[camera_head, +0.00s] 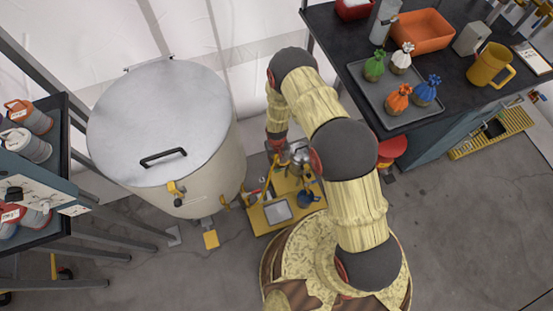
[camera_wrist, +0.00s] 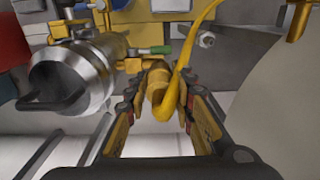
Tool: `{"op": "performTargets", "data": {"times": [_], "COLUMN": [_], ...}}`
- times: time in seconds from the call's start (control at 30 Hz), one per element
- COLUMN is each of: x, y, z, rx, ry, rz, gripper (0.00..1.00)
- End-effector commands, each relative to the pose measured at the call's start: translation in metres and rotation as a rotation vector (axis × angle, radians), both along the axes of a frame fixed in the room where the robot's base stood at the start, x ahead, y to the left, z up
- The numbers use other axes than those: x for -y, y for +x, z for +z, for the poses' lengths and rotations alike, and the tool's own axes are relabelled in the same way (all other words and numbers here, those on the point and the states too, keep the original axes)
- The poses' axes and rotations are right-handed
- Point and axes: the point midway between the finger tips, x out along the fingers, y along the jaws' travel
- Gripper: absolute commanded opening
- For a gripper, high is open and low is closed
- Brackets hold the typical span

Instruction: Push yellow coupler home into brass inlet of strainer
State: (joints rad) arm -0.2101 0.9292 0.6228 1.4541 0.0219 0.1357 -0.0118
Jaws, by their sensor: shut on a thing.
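In the wrist view, my gripper (camera_wrist: 160,92) is shut on the yellow coupler (camera_wrist: 156,82), from which a yellow hose (camera_wrist: 186,65) curves up and away. The strainer (camera_wrist: 78,75) is a shiny steel cylinder to the left of my fingers, with brass-coloured fittings (camera_wrist: 112,46) on its far right side. The coupler's far end is close to these fittings. I cannot tell whether it touches the brass inlet or is in line with it. In the head view, the strainer (camera_head: 299,154) shows partly beside my arm; the coupler is not clear there.
A green-handled lever (camera_wrist: 160,50) is just beyond the coupler. A yellow stand (camera_head: 264,219) with small parts is on the floor below my arm. A large lidded tank (camera_head: 165,120) is to the left. A dark bench (camera_head: 335,35) with a tray of tied bags is at the right.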

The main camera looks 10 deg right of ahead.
Motion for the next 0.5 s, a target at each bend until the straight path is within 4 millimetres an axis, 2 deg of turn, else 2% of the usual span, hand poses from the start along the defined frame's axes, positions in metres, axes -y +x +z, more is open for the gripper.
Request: {"op": "performTargets", "data": {"times": [0.5], "x": [0.0], "y": [0.0], "z": [-0.013], "rx": [0.0], "ry": [0.0], "rz": [0.0], "gripper": [0.0]}}
